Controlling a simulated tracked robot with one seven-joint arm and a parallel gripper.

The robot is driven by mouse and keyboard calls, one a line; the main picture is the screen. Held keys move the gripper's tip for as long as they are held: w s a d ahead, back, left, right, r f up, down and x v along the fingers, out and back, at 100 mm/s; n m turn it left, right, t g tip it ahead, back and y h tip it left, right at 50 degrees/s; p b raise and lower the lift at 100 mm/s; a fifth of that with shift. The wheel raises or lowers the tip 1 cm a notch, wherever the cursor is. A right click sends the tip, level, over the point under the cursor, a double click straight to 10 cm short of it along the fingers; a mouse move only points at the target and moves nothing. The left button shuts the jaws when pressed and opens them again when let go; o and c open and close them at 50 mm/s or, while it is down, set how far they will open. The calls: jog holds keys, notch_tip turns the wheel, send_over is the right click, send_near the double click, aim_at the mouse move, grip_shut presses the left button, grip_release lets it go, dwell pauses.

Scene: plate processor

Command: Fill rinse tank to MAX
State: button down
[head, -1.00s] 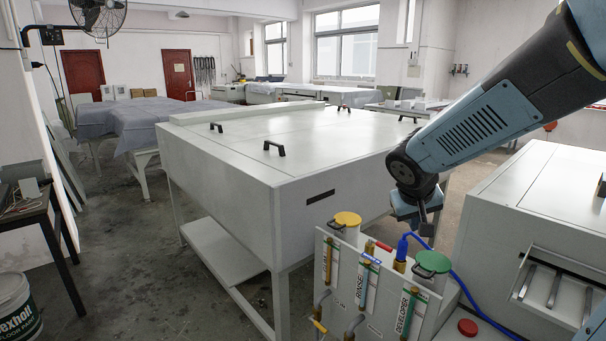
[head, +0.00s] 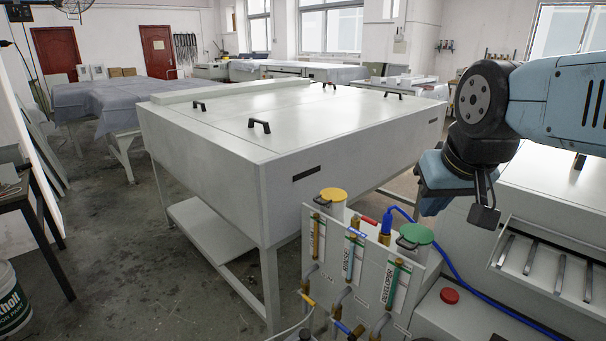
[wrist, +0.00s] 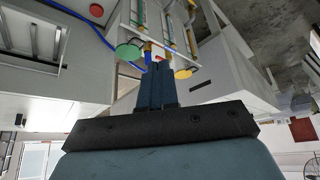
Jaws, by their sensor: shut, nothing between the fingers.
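The rinse tank's sight tube, labelled RINSE (head: 348,262), stands in the middle of the white tank panel (head: 420,262), between GUM (head: 316,238) and DEVELOPER (head: 389,286). The liquid level cannot be read. A blue hose nozzle (head: 386,226) stands upright behind the panel, between the yellow cap (head: 333,195) and green cap (head: 415,234). A blue-handled valve (head: 341,327) sits low on the panel. My gripper (head: 484,218) is shut and empty, in the air right of the green cap. In the wrist view my shut fingers (wrist: 155,68) point toward the tank panel, apart from it.
A large white cabinet (head: 225,160) stands behind and left of the tank panel. At right is a white machine with a slotted tray (head: 540,262) and a red button (head: 449,296). The blue hose (head: 480,302) runs along the machine's front.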

jog(key=c, duration=1.8)
grip_release()
jog(key=shift+c, duration=0.2)
jog(key=shift+o, duration=1.4)
jog(key=shift+w+r, duration=0.1)
jog(key=shift+w, duration=0.25)
jog(key=o, duration=0.5)
jog(key=shift+n+g, duration=0.5)
jog(key=shift+n, duration=0.3)
jog(key=w, duration=0.7)
jog(key=shift+d+r, duration=0.2)
jog(key=shift+r, duration=0.05)
jog(key=n+g+h, duration=0.2)
jog(key=n+g, duration=0.1)
jog(key=n, duration=0.3)
send_over(367, 219)
jog(key=s+a, duration=0.2)
jog(key=s+a+f+x, duration=0.1)
jog(key=s+a+x, duration=0.1)
jog(key=x, duration=2.5)
jog(key=shift+w+a+f, duration=0.15)
jog(key=shift+a, duration=0.15)
jog(key=shift+c, duration=0.4)
grip_shut()
